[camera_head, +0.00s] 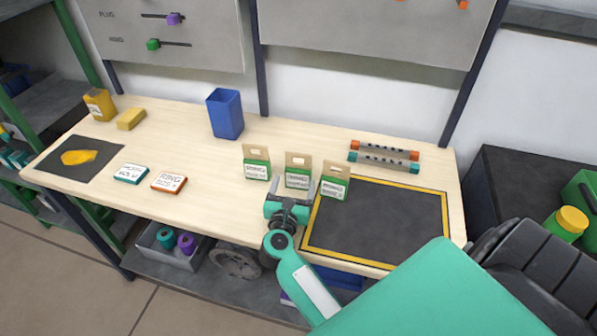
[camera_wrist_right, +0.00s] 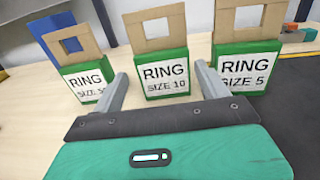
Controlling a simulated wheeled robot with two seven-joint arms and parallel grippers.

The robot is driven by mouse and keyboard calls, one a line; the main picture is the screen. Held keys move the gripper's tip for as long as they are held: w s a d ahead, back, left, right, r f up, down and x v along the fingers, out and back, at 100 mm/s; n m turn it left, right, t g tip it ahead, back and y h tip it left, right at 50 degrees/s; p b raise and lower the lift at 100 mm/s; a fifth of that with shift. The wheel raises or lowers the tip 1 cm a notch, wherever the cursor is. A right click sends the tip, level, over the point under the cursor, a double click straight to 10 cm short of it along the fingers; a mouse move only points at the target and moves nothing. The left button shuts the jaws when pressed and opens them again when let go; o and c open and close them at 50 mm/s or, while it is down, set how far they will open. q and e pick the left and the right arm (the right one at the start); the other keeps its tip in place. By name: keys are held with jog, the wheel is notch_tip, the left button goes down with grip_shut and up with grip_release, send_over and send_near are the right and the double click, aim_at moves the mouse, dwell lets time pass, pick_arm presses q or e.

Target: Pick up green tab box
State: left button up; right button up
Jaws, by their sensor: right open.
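Three green boxes with brown cardboard hang tabs and white RING labels stand upright in a row on the wooden workbench: a left box (camera_head: 257,170), a middle box (camera_head: 297,179) and a right box (camera_head: 334,188). In the right wrist view, the middle box (camera_wrist_right: 163,77) reads RING SIZE 10, the right box (camera_wrist_right: 246,65) reads SIZE 5, and the left box (camera_wrist_right: 88,81) has a partly hidden size. My right gripper (camera_head: 289,197) is in front of the middle box. Its fingers (camera_wrist_right: 163,87) are apart with nothing held, one on each side of the middle box's label in the picture. My left gripper is not in view.
A black mat with a yellow border (camera_head: 378,225) lies right of the boxes. A blue bin (camera_head: 225,114) stands at the back. Two small flat boxes (camera_head: 168,182), a sponge (camera_head: 131,119) and a yellow bottle (camera_head: 99,105) are on the left.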

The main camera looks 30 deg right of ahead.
aim_at(300, 166)
jog(key=shift+w+d+r, duration=0.1)
jog(key=shift+w+d, duration=0.7)
jog(key=shift+d, duration=0.05)
jog(key=p+x, duration=0.1)
jog(key=x, duration=0.2)
jog(key=p+x, duration=0.1)
jog(key=shift+d+r+p, duration=0.2)
jog(key=shift+r+p, duration=0.1)
jog(key=shift+p, duration=0.05)
jog(key=shift+w+d+f, duration=0.1)
jog(key=shift+w+d, duration=0.1)
jog(key=shift+w, duration=0.05)
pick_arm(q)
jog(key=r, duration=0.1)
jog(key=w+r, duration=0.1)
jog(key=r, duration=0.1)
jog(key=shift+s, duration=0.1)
pick_arm(e)
jog(key=shift+c, duration=0.3)
jog(key=c, duration=0.7)
